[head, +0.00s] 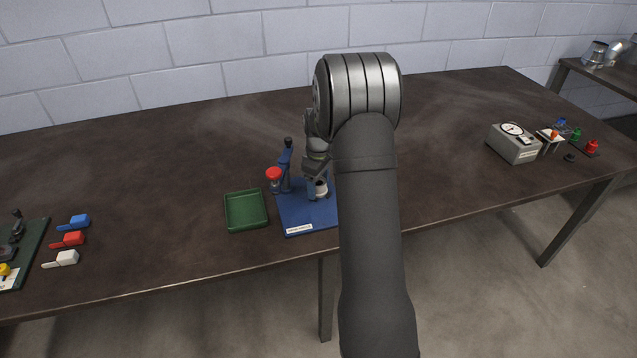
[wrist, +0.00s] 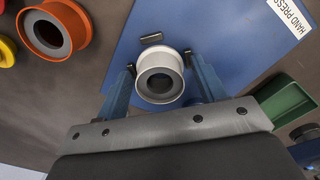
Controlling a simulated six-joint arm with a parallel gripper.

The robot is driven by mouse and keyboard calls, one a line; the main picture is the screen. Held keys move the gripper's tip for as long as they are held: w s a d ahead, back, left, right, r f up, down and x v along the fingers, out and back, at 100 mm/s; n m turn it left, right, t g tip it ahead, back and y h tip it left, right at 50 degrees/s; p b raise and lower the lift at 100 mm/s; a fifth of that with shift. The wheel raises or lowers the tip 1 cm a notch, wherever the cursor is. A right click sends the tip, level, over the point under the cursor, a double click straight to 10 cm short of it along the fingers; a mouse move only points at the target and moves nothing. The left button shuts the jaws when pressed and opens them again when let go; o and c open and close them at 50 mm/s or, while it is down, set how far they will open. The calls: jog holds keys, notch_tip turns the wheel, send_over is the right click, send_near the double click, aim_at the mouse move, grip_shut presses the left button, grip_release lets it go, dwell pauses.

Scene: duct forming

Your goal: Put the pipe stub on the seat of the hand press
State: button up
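The pipe stub appears as a short, white-rimmed ring with a grey bore (wrist: 160,75) in the wrist view. In the head view it is a small pale cylinder (head: 318,188) over the blue base of the hand press (head: 296,215). My gripper (wrist: 160,62) points down at it, with one blue finger on either side, close to its rim. Whether the fingers press on it, and whether it rests on the base, I cannot tell. The press has a blue post with a black knob (head: 287,146) and a red part (head: 274,174). I cannot make out the seat clearly.
A green tray (head: 246,227) stands left of the press. A grey dial device (head: 514,147) stands far right. My arm hides the table right of the press.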

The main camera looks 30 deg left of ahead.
aim_at(318, 183)
notch_tip(318, 183, up, 12)
jog(key=shift+r, duration=0.2)
dwell(0.4)
jog(key=shift+f, duration=0.15)
jog(key=shift+f, duration=3.95)
